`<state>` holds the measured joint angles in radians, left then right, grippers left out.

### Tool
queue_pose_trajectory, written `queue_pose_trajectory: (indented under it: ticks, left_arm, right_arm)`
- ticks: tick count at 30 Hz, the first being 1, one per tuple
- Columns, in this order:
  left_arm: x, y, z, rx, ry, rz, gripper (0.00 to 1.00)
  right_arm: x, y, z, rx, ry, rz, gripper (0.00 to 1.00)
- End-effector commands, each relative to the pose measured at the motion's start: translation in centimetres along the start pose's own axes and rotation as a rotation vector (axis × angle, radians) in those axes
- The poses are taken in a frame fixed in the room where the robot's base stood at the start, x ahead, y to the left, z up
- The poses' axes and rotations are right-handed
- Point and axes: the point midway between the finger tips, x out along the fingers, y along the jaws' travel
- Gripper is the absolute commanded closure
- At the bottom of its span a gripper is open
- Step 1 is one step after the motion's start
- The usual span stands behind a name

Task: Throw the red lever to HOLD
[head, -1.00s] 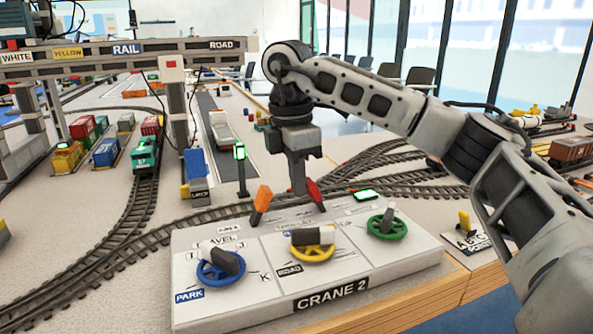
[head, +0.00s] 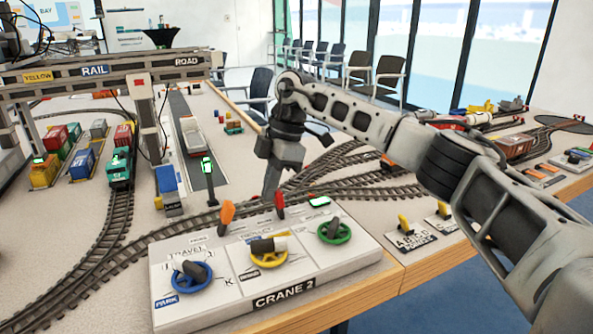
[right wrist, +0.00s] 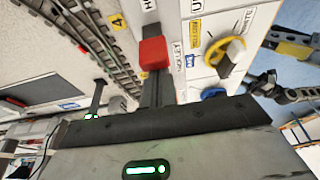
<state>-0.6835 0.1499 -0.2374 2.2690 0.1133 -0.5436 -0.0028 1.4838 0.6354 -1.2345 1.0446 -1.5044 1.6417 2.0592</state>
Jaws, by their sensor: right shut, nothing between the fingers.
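The red lever (head: 279,201) stands nearly upright at the back of the white CRANE 2 panel (head: 215,296). Its red knob also shows in the right wrist view (right wrist: 153,53), near a partly cut-off label starting with H. My right gripper (head: 268,194) is shut and empty, pointing down just left of the red lever in the head view. I cannot tell whether it touches the lever. The lever's base and the fingertips are partly hidden. My left gripper is not in view.
An orange lever (head: 226,216) stands left of the red one. Blue (head: 191,278), yellow (head: 268,252) and green (head: 334,231) handwheels sit on the panel's front. Tracks (head: 105,240) curve behind and left of it. A green-lit post (head: 208,180) stands behind the panel.

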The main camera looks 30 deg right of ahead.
Motion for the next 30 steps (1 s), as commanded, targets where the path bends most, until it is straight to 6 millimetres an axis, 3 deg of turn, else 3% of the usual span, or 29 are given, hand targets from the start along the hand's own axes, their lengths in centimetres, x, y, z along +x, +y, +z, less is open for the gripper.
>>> queue_pose_trajectory:
  ticks: [1, 3, 10, 18, 30]
  left_arm:
    - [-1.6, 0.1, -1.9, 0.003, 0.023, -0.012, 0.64]
    - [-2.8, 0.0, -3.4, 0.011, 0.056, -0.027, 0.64]
    - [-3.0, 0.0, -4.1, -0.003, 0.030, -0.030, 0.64]
    - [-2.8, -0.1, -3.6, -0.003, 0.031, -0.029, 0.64]
    - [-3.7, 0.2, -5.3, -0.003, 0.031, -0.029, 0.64]
  right_arm:
    - [-0.8, 0.2, -0.6, -0.009, -0.003, -0.005, 1.00]
    - [-0.8, 0.4, -0.3, -0.012, 0.023, -0.009, 1.00]
    - [-1.1, 0.5, 1.4, -0.012, 0.228, -0.010, 1.00]
    - [-0.8, 0.4, 1.4, -0.017, 0.224, -0.007, 1.00]
    - [-2.1, 0.4, 1.0, -0.017, 0.222, -0.007, 1.00]
